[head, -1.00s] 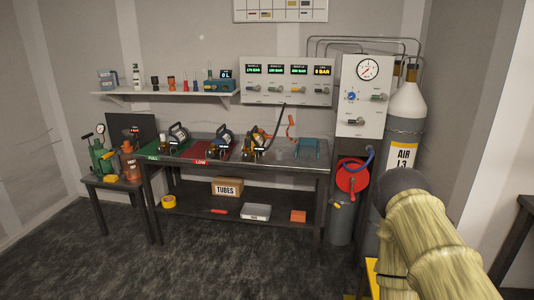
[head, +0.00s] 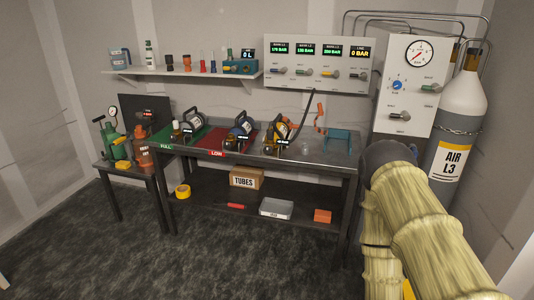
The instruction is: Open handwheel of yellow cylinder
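Three small cylinders with dark carrying frames lie on the workbench (head: 330,158). The one with yellow parts, which looks like the yellow cylinder (head: 297,127), is the rightmost, with a dark hose rising beside it. Its handwheel is too small to make out. The blue cylinder (head: 240,129) lies on the red LOW mat, and another cylinder (head: 186,127) is by the green FULL mat. My arm fills the lower right, right of the bench. My gripper is not in view.
A gauge panel (head: 420,60) and a tall grey AIR L3 cylinder (head: 461,105) stand at the right. A panel with levers (head: 317,84) hangs above the bench. A small table (head: 120,172) with green and orange devices stands left. The floor in front is clear.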

